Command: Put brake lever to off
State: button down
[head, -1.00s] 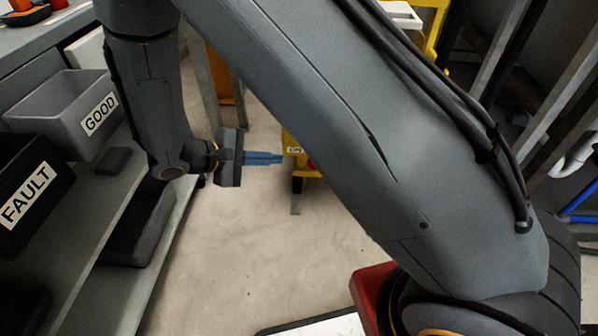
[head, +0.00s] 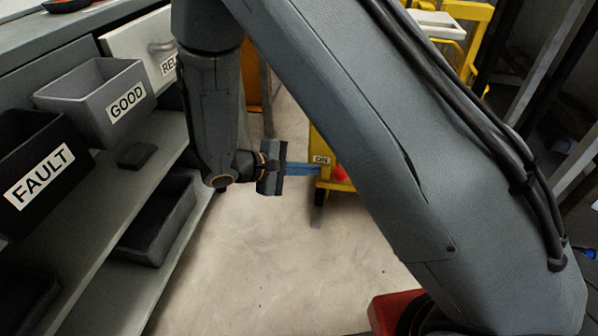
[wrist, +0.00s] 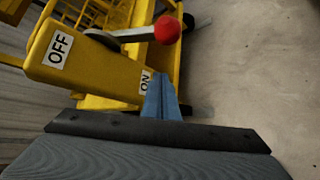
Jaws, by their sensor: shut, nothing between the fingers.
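The brake lever is a grey bar with a red ball knob (wrist: 167,30), seen in the wrist view on a yellow cart housing (wrist: 100,72). The housing carries an OFF label at its left end and an ON label at its right end. The knob is toward the ON end. My gripper (wrist: 161,82) is shut and empty, its blue fingertips close to the ON label, below the knob in the picture; I cannot tell whether they touch the housing. In the head view my gripper (head: 318,169) points at the cart, where the red knob (head: 340,173) is partly hidden by my arm.
A grey GOOD bin (head: 97,100) and a black FAULT bin (head: 38,165) stand on the shelving at left. A black tray (head: 158,218) sits on the lower shelf. Bare concrete floor (head: 270,260) lies below my gripper. Yellow cart framing (head: 480,12) rises at the upper right.

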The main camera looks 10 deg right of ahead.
jog(key=shift+s+d+r+b, duration=0.1)
jog(key=shift+s+d+b, duration=0.25)
jog(key=shift+d, duration=0.3)
jog(key=shift+s+d+r+b, duration=0.1)
jog(key=shift+s+d+b, duration=0.2)
jog(key=shift+d+b, duration=0.3)
jog(key=shift+s+d+r+b, duration=0.1)
jog(key=shift+s+d+b, duration=0.2)
jog(key=shift+d, duration=0.45)
